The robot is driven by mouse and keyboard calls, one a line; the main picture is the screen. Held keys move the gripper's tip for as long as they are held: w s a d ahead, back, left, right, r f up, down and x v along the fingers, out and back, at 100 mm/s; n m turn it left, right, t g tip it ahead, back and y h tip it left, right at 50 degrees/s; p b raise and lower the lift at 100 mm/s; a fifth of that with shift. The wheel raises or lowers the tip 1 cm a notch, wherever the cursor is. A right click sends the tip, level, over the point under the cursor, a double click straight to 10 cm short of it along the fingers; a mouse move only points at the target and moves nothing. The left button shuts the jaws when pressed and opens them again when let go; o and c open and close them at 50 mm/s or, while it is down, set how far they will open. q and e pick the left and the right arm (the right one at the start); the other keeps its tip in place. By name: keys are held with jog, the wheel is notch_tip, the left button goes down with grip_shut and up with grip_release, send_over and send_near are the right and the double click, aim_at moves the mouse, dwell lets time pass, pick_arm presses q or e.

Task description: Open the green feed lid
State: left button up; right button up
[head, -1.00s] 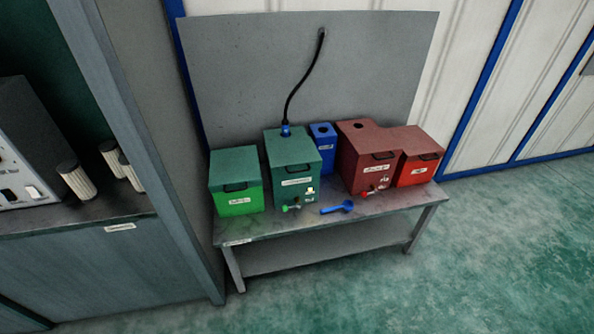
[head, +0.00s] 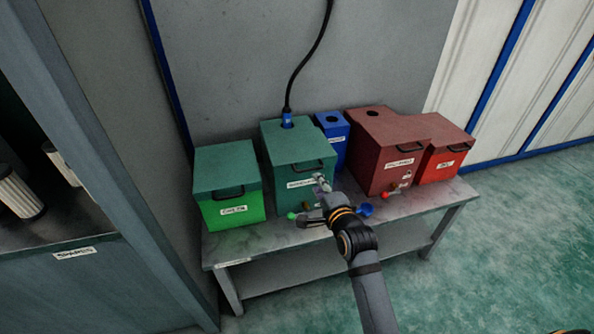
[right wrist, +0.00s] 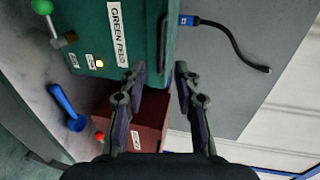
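The green feed box (head: 283,190) is the dark green one in the middle-left of the bench. Its lid (head: 292,145) looks shut and has a dark handle (head: 307,168) at the front. In the right wrist view its white GREEN FEED label (right wrist: 118,35) shows sideways, with the lid edge at the right of the box. My right gripper (head: 322,181) is in front of the box's front face, just below the handle. In the wrist view the right gripper (right wrist: 160,72) has its fingers apart with nothing held; contact cannot be told. My left gripper is not in view.
A bright green box (head: 232,209) stands left of the feed box. A blue box (head: 333,138), a dark red box (head: 385,150) and a red box (head: 445,160) stand to the right. A black cable (head: 312,58) plugs in at the lid's back. A blue scoop (right wrist: 68,108) lies in front.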

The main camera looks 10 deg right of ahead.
aim_at(309, 170)
jog(key=b+x, duration=0.1)
jog(key=x, duration=0.9)
jog(key=shift+w+d+f, duration=0.1)
jog(key=shift+w, duration=0.05)
jog(key=shift+c, duration=0.4)
grip_shut()
